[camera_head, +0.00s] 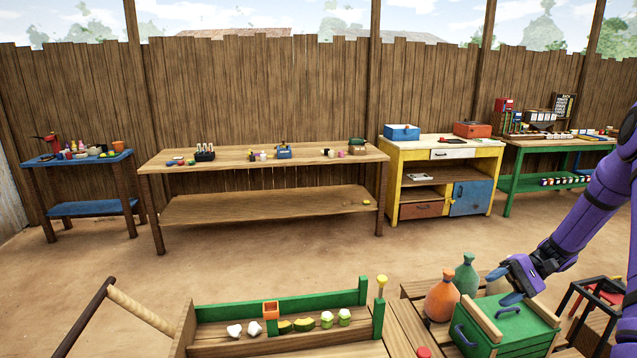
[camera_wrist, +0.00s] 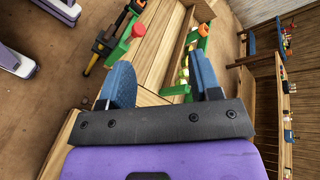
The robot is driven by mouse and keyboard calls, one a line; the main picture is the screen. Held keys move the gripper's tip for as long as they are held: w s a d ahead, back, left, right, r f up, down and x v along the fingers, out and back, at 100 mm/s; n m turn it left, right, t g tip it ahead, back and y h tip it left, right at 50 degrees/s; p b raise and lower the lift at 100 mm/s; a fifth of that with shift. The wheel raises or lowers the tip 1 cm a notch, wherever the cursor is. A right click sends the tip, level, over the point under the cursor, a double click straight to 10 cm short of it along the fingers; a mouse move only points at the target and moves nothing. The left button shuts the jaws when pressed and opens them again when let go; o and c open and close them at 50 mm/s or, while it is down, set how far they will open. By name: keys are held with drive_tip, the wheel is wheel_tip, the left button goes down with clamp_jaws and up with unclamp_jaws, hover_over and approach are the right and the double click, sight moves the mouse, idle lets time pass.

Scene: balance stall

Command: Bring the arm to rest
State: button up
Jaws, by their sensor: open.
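My purple arm (camera_head: 585,220) reaches in from the right side of the head view. My gripper (camera_head: 507,290) hangs over the green box at the lower right, near its blue handle. In the wrist view my gripper (camera_wrist: 163,85) shows two blue fingers spread wide apart with nothing between them. Past the fingers lie wooden boards and the green-edged tray. I cannot tell from the head view whether a finger touches the green box (camera_head: 525,330).
An orange sack (camera_head: 442,298) and a green sack (camera_head: 466,276) stand just left of my gripper. A wooden tray (camera_head: 340,300) with a green rim is at the front. A long wooden table (camera_head: 265,203) and a yellow cabinet (camera_head: 415,165) stand behind. Open dirt floor lies between.

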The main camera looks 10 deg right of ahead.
drive_tip(key=s+a+r+n+h, duration=0.25)
drive_tip(key=a+r+h, duration=0.35)
drive_tip(key=r, duration=0.5)
drive_tip(key=s+a+r+n+h, duration=0.2)
drive_tip(key=s+a+r+h, duration=0.15)
drive_tip(key=a+r, duration=0.65)
drive_tip(key=s+a+r+n+t+h, duration=0.1)
drive_tip(key=s+a+r+t+h, duration=0.1)
drive_tip(key=s, duration=0.7)
drive_tip(key=s+a+r+n+t+h, duration=0.1)
drive_tip(key=s+a+r+t+h, duration=0.1)
drive_tip(key=s+a+r+t, duration=0.2)
drive_tip(key=s+r, duration=0.3)
drive_tip(key=s, duration=0.1)
drive_tip(key=shift+s+a+r+t, duration=0.25)
drive_tip(key=shift+s+t, duration=0.1)
drive_tip(key=shift+t, duration=0.05)
